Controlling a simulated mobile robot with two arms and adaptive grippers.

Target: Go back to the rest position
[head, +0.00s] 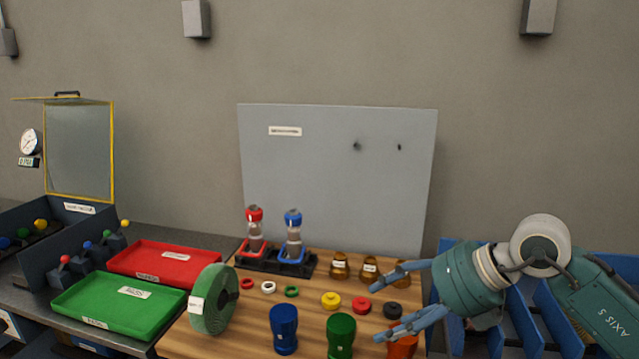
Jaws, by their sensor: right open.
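My right gripper (390,304) comes in from the right, over the right side of the wooden table (252,322). Its two blue fingers are spread apart and point left, with nothing held between them. Behind the fingers are a black ring (393,310) and brass pieces. An orange-red piece (403,347) is partly hidden under the lower finger. My left gripper does not show.
The table holds a blue cup (284,329), a green cup (341,336), a green roll (214,299) and small coloured rings. Two bottles (254,229) stand in a black holder behind. Red (160,251) and green (92,317) trays lie left; blue bins (568,318) stand right.

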